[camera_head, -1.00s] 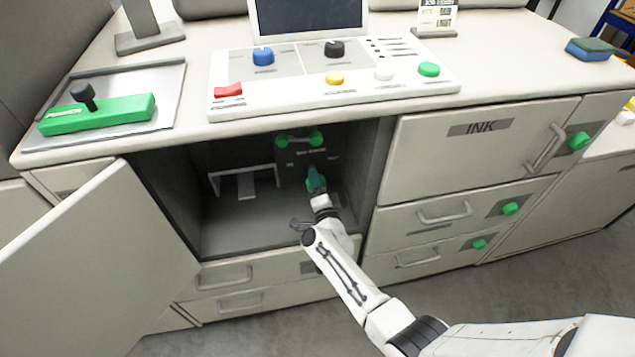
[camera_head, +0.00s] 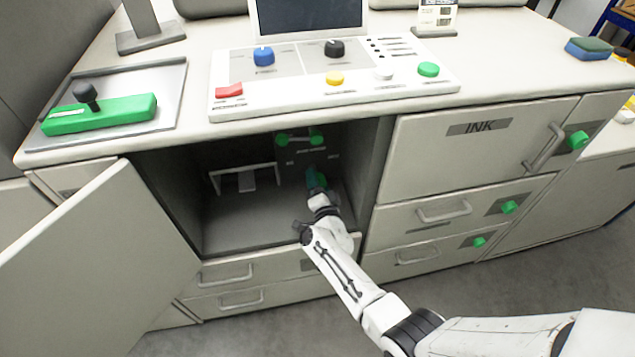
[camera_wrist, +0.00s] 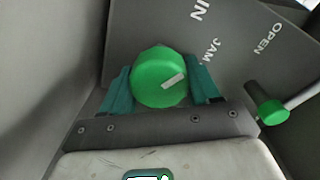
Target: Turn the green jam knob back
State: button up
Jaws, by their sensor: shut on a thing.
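The green jam knob (camera_wrist: 158,77) is a round knob with a pale pointer bar. It sits on a dark panel (camera_wrist: 228,45) inside the open compartment, near the printed word JAM. My gripper (camera_wrist: 163,88) has its two teal fingers on opposite sides of the knob and is shut on it. In the head view my gripper (camera_head: 316,181) reaches into the compartment, and its fingers and wrist hide most of the knob there. The pointer bar is tilted, rising to the right in the wrist view.
The open door (camera_head: 100,255) stands left of the compartment. A green-ended handle (camera_head: 299,138) is above the knob, near the word OPEN. A white bracket (camera_head: 245,179) stands inside at left. The compartment walls are close around my wrist; its floor is mostly clear.

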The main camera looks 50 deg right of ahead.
jog(key=o, duration=1)
jog(key=p+v, duration=0.3)
jog(key=v, duration=0.8)
jog(key=shift+w, duration=0.1)
jog(key=s+a+r+n+g+y, duration=0.1)
jog(key=a+n+g+y, duration=0.1)
jog(key=a+n+y, duration=0.45)
jog(key=s+a+r+n+g+y, duration=0.2)
jog(key=a+n+y, duration=0.4)
jog(key=a+n, duration=0.2)
jog(key=s+d+r+n+g+h, duration=0.1)
jog(key=s+g, duration=0.2)
jog(key=s, duration=0.4)
jog(key=s+d+r+n+g, duration=0.1)
jog(key=s+r+g, duration=0.1)
jog(key=s, duration=0.5)
jog(key=s+d+r+n+g+h, duration=0.1)
jog(key=s+r+g, duration=0.1)
jog(key=s+g, duration=0.3)
jog(key=shift+s+d+r+n+h, duration=0.15)
jog(key=shift+s+n+h, duration=0.05)
jog(key=shift+s, duration=0.6)
jog(key=shift+s+d+r+n+h, duration=0.1)
jog(key=shift+s+d+n+h, duration=0.05)
jog(key=shift+s, duration=0.6)
